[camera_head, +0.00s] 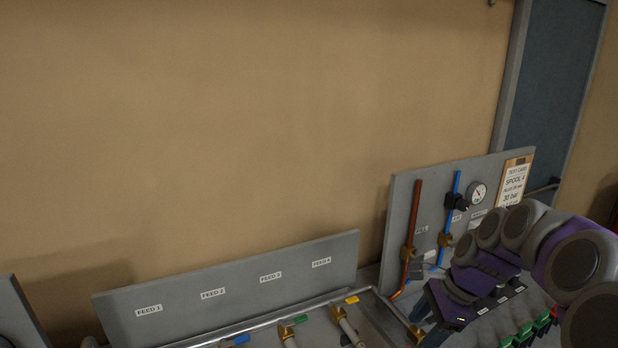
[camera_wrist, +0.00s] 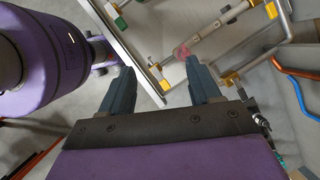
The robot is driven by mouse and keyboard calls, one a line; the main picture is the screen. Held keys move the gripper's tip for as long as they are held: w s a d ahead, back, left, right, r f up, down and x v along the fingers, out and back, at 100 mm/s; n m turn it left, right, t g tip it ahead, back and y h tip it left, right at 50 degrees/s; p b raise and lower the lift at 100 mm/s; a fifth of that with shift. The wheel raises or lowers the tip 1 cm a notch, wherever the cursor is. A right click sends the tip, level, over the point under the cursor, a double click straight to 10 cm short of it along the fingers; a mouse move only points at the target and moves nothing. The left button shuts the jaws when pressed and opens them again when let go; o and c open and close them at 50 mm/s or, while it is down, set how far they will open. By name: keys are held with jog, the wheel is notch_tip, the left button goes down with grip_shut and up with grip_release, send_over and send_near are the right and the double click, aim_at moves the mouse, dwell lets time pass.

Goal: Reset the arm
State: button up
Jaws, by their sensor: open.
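My gripper (camera_wrist: 158,85) shows in the wrist view with its two dark fingers spread apart. Nothing sits between the fingers. Beyond the fingertips is a pale bench with metal pipes (camera_wrist: 218,30) and brass-coloured fittings (camera_wrist: 152,59). In the head view my purple and grey arm reaches in from the right, and its end is low, by the front of the gauge panel.
A grey board with feed labels (camera_head: 213,293) stands along the bench. A grey panel (camera_head: 397,225) carries a copper pipe (camera_head: 411,235), a blue pipe (camera_head: 449,215) and a gauge (camera_head: 477,193). Green clips (camera_head: 541,322) lie below my arm. The tan wall above is bare.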

jog(key=s+a+f+n+g+h+b, duration=0.1)
jog(key=s+a+n, duration=0.5)
jog(key=s, duration=0.3)
jog(key=s+a+f+n+g+h+b, duration=0.1)
jog(key=s+a+f+n+h, duration=0.1)
jog(key=s+a+n, duration=0.6)
jog(key=s+d+f+n+h+b, duration=0.1)
jog(key=s+f+n, duration=0.3)
jog(key=s, duration=0.8)
jog(key=shift+s+d+g+b, duration=0.3)
jog(key=shift+d+g, duration=0.1)
jog(key=shift+d, duration=0.35)
jog(key=shift+w, duration=0.1)
